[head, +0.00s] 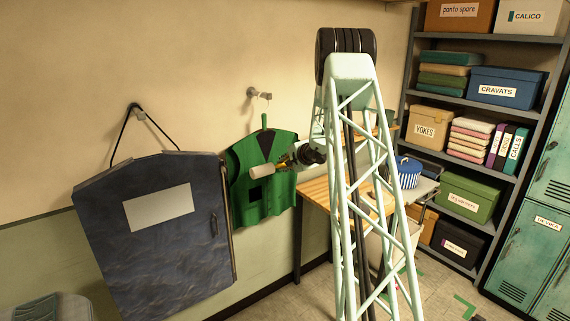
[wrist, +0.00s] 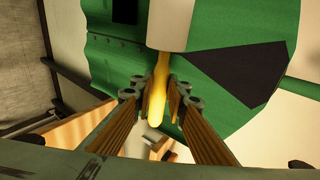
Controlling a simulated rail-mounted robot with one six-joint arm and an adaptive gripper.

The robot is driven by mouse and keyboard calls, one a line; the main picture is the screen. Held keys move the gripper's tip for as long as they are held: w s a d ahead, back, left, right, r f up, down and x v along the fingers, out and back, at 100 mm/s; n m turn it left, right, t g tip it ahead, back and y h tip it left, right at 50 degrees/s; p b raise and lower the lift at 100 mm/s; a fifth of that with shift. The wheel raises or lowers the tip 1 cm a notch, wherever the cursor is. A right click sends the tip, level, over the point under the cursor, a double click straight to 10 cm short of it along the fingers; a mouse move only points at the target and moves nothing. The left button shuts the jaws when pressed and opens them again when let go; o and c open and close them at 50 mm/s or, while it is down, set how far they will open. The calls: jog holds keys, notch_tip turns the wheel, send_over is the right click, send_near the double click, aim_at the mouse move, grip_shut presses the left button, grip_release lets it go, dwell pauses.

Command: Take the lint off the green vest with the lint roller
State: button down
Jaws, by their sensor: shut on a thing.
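The green vest (head: 246,205) hangs on the wall from a hook, with a dark V at its neck and a dark patch lower down. It fills the upper part of the wrist view (wrist: 110,50). My gripper (head: 287,161) is shut on the yellow handle of the lint roller (head: 262,171). The roller's pale cylinder (wrist: 168,22) points away from my gripper and lies in front of the vest. I cannot tell whether it touches the cloth. No lint can be made out on the vest. The cylinder and my gripper cover part of the vest.
A dark blue garment bag (head: 160,255) hangs left of the vest. A wooden table (head: 316,192) stands close to its right, with a blue-striped round box (head: 408,172) beyond. Shelves of labelled boxes (head: 507,88) and teal lockers (head: 545,235) stand at right.

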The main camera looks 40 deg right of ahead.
jog(key=shift+w+d+r+p, duration=0.1)
jog(key=shift+w+d+p, duration=0.1)
jog(key=shift+w+p, duration=1.3)
jog(key=shift+w+d, duration=0.2)
jog(key=shift+w, duration=0.95)
dwell(1.3)
jog(key=shift+f+b, duration=0.25)
jog(key=shift+b, duration=0.25)
jog(key=shift+f+b, duration=0.55)
jog(key=shift+b, duration=0.2)
jog(key=shift+f+b, duration=0.6)
jog(key=shift+b, duration=0.35)
jog(key=shift+f+b, duration=1)
jog(key=shift+b, duration=0.4)
jog(key=shift+w+a+f+b, duration=0.1)
jog(key=shift+f+b, duration=0.2)
jog(key=shift+b, duration=0.1)
jog(key=shift+f+b, duration=1.1)
jog(key=shift+b, duration=0.4)
